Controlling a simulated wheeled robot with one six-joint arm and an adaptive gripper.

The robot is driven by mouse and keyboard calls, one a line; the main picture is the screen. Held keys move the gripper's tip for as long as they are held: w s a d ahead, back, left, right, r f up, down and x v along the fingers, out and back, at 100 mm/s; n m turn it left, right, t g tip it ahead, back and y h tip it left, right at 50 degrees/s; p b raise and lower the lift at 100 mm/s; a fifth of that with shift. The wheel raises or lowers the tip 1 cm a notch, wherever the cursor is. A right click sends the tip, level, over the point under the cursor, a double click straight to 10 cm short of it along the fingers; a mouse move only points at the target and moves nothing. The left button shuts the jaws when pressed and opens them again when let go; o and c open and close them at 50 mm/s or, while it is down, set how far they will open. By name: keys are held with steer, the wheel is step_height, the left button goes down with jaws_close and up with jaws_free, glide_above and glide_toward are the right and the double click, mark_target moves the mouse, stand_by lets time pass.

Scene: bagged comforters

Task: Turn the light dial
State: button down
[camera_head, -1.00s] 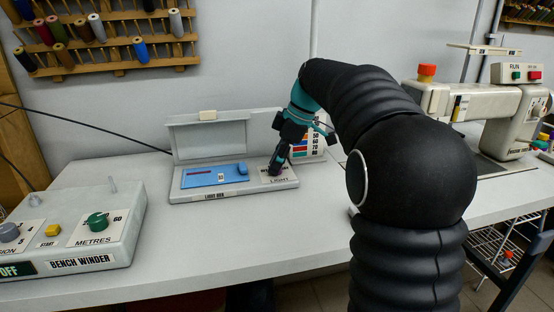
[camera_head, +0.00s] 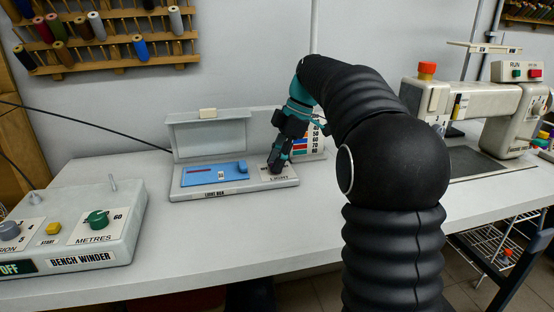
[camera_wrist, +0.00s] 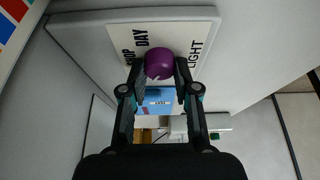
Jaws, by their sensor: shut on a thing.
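The light dial (camera_wrist: 159,63) is a purple round knob on a pale label plate marked "LIGHT" and "DAY" in the wrist view. The plate (camera_head: 283,178) sits at the right end of the grey light box (camera_head: 238,193). My gripper (camera_head: 274,170) reaches down onto this plate in the head view and hides the dial there. In the wrist view the two fingers of my gripper (camera_wrist: 160,72) stand on either side of the dial, shut on it.
A blue panel (camera_head: 212,174) lies on the box left of the plate. A bench winder (camera_head: 75,235) with a green knob stands at the left. A sewing machine (camera_head: 480,105) stands at the right. The table front (camera_head: 250,240) is clear.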

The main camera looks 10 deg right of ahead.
steer(key=c, duration=0.9)
jaws_free()
steer(key=shift+o, duration=0.2)
steer(key=shift+r, duration=0.1)
steer(key=v, duration=1.1)
steer(key=shift+d+r, duration=0.2)
steer(key=shift+r, duration=0.15)
